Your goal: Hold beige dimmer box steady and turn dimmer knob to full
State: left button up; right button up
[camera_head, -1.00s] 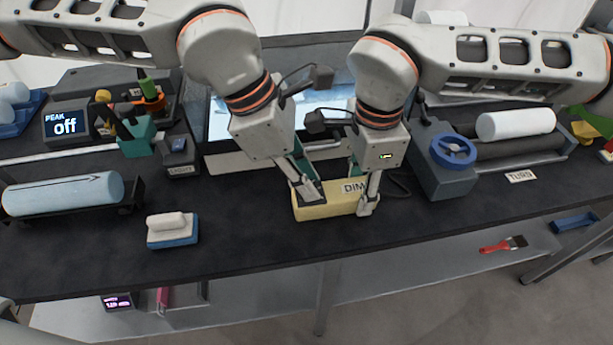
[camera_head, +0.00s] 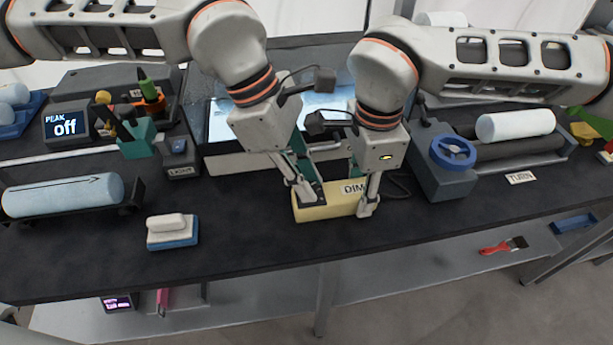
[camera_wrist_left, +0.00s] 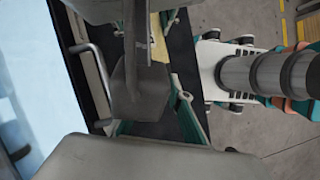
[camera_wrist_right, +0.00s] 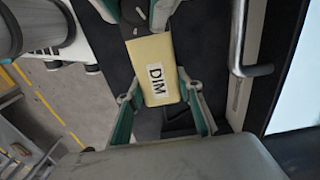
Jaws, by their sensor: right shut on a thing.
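The beige dimmer box (camera_head: 332,206), labelled DIM, lies on the dark bench at its middle; it also shows in the right wrist view (camera_wrist_right: 150,50). My right gripper (camera_head: 362,192) is shut across the labelled right end of the box, with one finger on each side in the right wrist view. My left gripper (camera_head: 309,196) is at the left end of the box, fingers pointing down. The dimmer knob is hidden behind its fingers, and their gap cannot be made out. In the left wrist view only a strip of the box (camera_wrist_left: 158,42) shows.
A grey unit with a blue handwheel (camera_head: 453,152) stands right of the box. A lit panel (camera_head: 225,118) is behind my left gripper. A white-and-blue block (camera_head: 172,232) lies at front left. A display (camera_head: 66,127) reads PEAK off. Bench between block and box is clear.

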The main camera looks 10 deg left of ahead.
pick_arm(q)
jog(key=o, duration=0.3)
jog(key=shift+o, duration=0.2)
jog(key=shift+r, duration=0.1)
jog(key=v, duration=1.2)
jog(key=d+f+n+t, duration=0.1)
jog(key=f+n, duration=0.2)
jog(key=d+f+n+t, duration=0.1)
jog(key=d+f+n, duration=0.1)
jog(key=f+n, duration=0.1)
jog(key=d+f+n+t, duration=0.1)
jog(key=f+n, duration=0.2)
jog(key=f, duration=0.2)
jog(key=shift+s+d+f+y, duration=0.15)
jog(key=shift+s+d+y, duration=0.15)
jog(key=shift+s+y, duration=0.1)
dwell(0.4)
